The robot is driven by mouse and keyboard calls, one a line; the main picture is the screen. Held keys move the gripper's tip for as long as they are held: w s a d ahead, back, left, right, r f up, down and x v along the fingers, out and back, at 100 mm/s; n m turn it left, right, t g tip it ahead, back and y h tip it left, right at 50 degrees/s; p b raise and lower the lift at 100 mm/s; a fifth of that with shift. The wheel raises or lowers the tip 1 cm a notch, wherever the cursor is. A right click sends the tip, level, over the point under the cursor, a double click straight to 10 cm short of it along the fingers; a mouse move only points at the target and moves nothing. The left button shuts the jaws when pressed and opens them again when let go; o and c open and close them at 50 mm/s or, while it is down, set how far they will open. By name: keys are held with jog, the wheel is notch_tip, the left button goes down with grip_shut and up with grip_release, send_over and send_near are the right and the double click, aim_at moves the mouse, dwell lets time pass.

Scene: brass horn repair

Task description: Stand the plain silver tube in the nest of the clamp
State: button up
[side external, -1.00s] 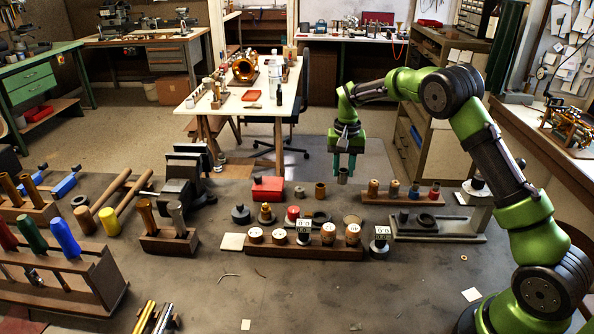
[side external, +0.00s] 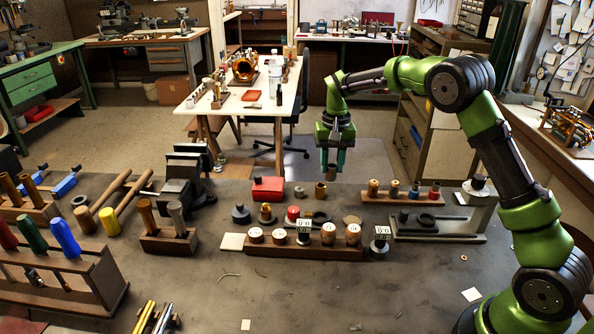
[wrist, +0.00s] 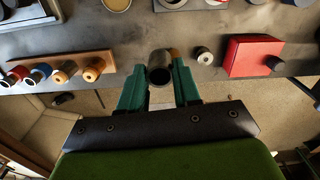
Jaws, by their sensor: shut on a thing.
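My gripper (side external: 336,160) is shut on the plain silver tube (side external: 334,171) and holds it above the far edge of the bench. In the wrist view the tube (wrist: 160,68) sits between the teal fingers (wrist: 158,92), its dark open end showing. A grey frame with a long base (side external: 455,238), a dark ring and a black knob stands at the right of the bench; it looks like the clamp. Its nest is too small to make out surely. The tube is apart from it, to its left.
A wooden rack (side external: 400,199) with several pegs stands between the tube and the grey frame. A red box (side external: 267,189), a grey ring (side external: 299,191) and a brass sleeve (side external: 320,190) are near the tube.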

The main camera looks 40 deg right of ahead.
jog(key=s+a+n, duration=0.3)
jog(key=a+n, duration=0.1)
jog(key=a, duration=0.3)
jog(key=shift+s+f, duration=0.15)
jog(key=shift+f, duration=0.25)
jog(key=shift+f, duration=0.1)
jog(key=shift+f, duration=2.3)
jog(key=shift+f, duration=1.3)
jog(key=o, duration=1.1)
jog(key=shift+o, duration=0.5)
